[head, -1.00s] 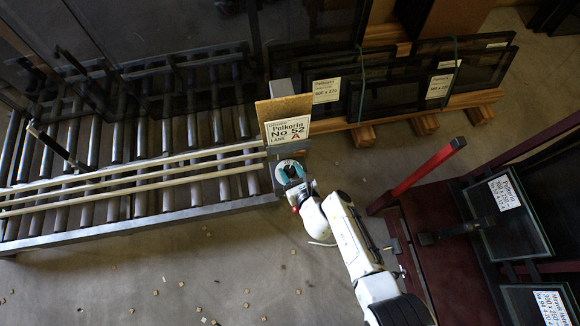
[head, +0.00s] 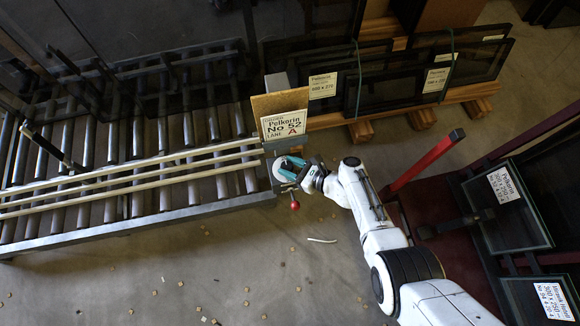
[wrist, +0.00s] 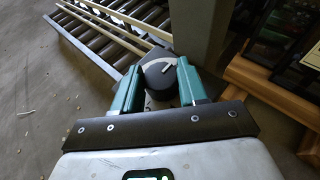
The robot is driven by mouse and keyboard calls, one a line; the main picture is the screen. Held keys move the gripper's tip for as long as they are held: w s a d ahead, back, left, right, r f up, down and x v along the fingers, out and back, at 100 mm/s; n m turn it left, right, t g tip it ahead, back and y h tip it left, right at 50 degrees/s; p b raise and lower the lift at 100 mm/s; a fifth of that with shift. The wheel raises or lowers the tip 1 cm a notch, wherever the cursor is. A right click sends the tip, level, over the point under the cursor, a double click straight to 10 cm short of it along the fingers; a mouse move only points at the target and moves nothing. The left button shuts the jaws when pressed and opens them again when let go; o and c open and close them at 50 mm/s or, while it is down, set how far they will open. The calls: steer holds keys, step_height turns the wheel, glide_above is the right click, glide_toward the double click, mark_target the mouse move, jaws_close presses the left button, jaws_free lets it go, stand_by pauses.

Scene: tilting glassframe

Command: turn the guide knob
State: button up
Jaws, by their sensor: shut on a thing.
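The guide knob (wrist: 161,82) is a dark round knob in front of a pale dial plate with a light mark, seen in the wrist view. My gripper (wrist: 158,90) has its two teal fingers on either side of the knob, shut on it. In the head view my gripper (head: 290,168) is at the right end of the roller conveyor, below the sign board, with my arm reaching in from the lower right. The fingers largely hide the knob there. Three pale guide rails (head: 150,178) run along the conveyor's near side.
A sign board (head: 283,117) stands just above the knob. A red-ball lever (head: 295,205) hangs below my gripper. A red post (head: 425,163) and glass racks stand at the right. Framed panes (head: 400,85) lean on pallets behind. Open floor lies in front.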

steer(key=shift+d, duration=0.15)
steer(key=o, duration=1.1)
steer(key=shift+c, duration=0.2)
steer(key=shift+s+d+r+p, duration=0.2)
steer(key=shift+d+r+p, duration=0.05)
steer(key=shift+d+p, duration=0.15)
steer(key=p+v, duration=0.4)
steer(key=v, duration=0.5)
steer(key=shift+d, duration=0.35)
steer(key=shift+s+r, duration=0.1)
steer(key=shift+s, duration=0.05)
